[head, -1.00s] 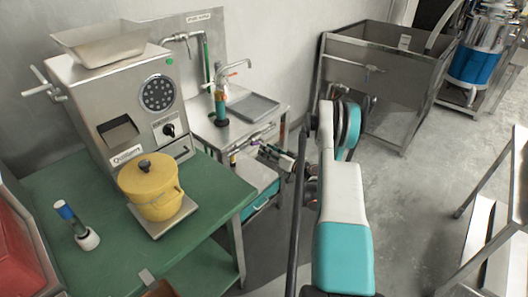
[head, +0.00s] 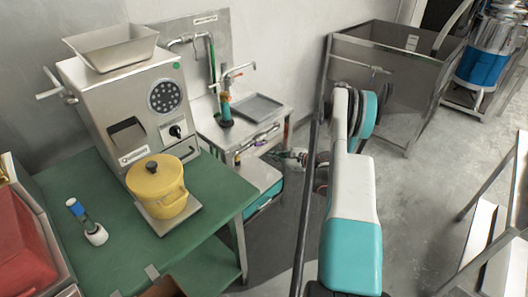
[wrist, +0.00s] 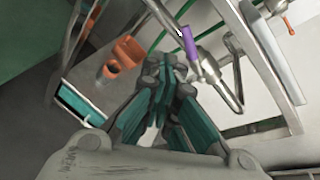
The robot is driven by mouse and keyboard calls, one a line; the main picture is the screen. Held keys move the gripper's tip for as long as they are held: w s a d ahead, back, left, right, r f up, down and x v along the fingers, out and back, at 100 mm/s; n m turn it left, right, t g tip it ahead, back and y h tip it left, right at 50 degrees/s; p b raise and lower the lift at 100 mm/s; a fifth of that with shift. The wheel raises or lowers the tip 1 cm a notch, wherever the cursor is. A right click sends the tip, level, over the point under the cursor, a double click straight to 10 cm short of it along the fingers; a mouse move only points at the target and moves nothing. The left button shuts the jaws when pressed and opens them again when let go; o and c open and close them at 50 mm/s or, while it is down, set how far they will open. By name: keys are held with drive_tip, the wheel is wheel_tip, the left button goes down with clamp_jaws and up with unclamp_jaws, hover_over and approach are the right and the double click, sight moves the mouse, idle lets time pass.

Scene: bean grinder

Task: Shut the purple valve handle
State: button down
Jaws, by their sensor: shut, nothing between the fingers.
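The purple valve handle (wrist: 187,42) shows in the wrist view as a short purple sleeve beside a metal valve body and pipe. My gripper (wrist: 165,66) is shut and empty, with its fingertips just left of and below the purple handle in that picture. A small gap seems to show between them, but I cannot tell the depth. In the head view my gripper (head: 291,156) is low in front of the metal sink bench, and the purple handle is too small there to make out surely.
The metal bench (head: 268,127) carries a tray and taps. A grinder (head: 135,110) and yellow pot (head: 157,187) stand on the green table (head: 115,180). Open floor (head: 420,190) lies to the right.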

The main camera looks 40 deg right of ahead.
sight(259, 144)
drive_tip(key=w+a+f+m+g+b, duration=0.25)
drive_tip(key=w+f+m, duration=0.3)
drive_tip(key=m, duration=0.55)
drive_tip(key=shift+t, duration=0.25)
drive_tip(key=shift+w+d+r+b, duration=0.2)
drive_tip(key=shift+w+d+r, duration=0.05)
drive_tip(key=shift+r, duration=0.45)
drive_tip(key=shift+w+d+r+b, duration=0.15)
drive_tip(key=shift+w+d+r, duration=0.15)
drive_tip(key=shift+r, duration=0.4)
drive_tip(key=shift+w+d+r+b, duration=0.2)
drive_tip(key=shift+d+r, duration=0.05)
drive_tip(key=shift+r, duration=0.45)
drive_tip(key=shift+w+r+y, duration=0.1)
drive_tip(key=shift+y, duration=0.3)
